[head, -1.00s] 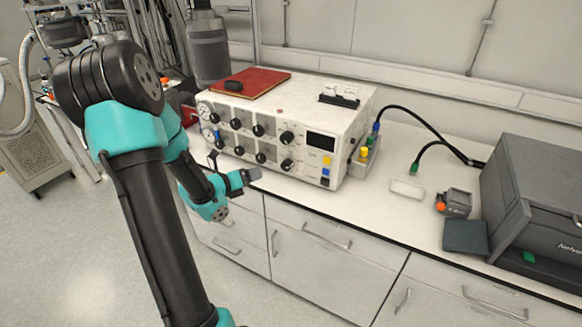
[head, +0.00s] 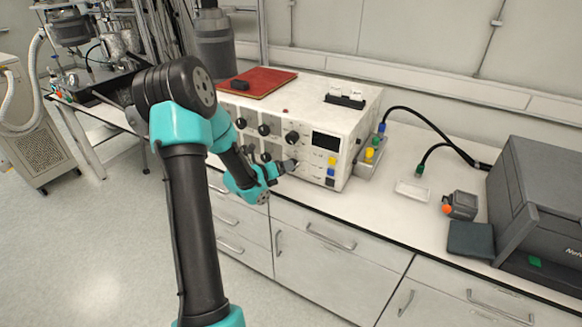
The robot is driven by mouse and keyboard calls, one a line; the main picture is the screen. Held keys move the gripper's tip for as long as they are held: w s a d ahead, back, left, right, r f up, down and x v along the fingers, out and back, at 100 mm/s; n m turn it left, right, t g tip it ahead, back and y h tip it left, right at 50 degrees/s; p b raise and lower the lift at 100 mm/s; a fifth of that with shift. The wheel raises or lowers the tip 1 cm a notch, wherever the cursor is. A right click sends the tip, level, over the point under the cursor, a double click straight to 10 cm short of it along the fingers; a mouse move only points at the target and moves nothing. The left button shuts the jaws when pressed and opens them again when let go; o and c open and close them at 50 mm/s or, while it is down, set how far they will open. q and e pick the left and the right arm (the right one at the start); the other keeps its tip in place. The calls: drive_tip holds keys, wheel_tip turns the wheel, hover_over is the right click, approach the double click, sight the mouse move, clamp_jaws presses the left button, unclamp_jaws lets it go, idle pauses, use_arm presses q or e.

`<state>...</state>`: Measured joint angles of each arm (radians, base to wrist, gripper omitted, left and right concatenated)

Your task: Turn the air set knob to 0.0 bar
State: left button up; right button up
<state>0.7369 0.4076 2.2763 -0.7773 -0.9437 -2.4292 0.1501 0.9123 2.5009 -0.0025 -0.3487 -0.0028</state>
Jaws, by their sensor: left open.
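The white control box (head: 365,110) stands on the bench with two rows of black knobs on its front. The upper row shows a right-hand knob (head: 292,138), a middle knob (head: 264,130) and a left knob (head: 240,123). The labels are too small to read, so I cannot tell which is the air set knob. My left gripper (head: 287,167) is open at the lower right of the knob rows, in front of the lower right knob's place. I cannot tell whether it touches that knob. My arm hides the gauges and part of the lower row. My right gripper is out of view.
A red book (head: 262,83) with a small black object lies on the box. A dark display (head: 326,141) and coloured sockets sit right of the knobs. Cables run to a grey machine (head: 545,190) on the right. Bench between them holds small items.

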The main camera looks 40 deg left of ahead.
use_arm(q)
drive_tip(key=x, duration=0.5)
drive_tip(key=shift+c, duration=0.5)
drive_tip(key=c, duration=0.8)
drive_tip(key=shift+n+t+h, duration=0.4)
drive_tip(key=shift+n, duration=0.7)
drive_tip(key=shift+c, duration=0.2)
drive_tip(key=o, duration=0.9)
drive_tip(key=shift+o, duration=0.2)
drive_tip(key=v, duration=1.7)
drive_tip(key=shift+s, duration=0.15)
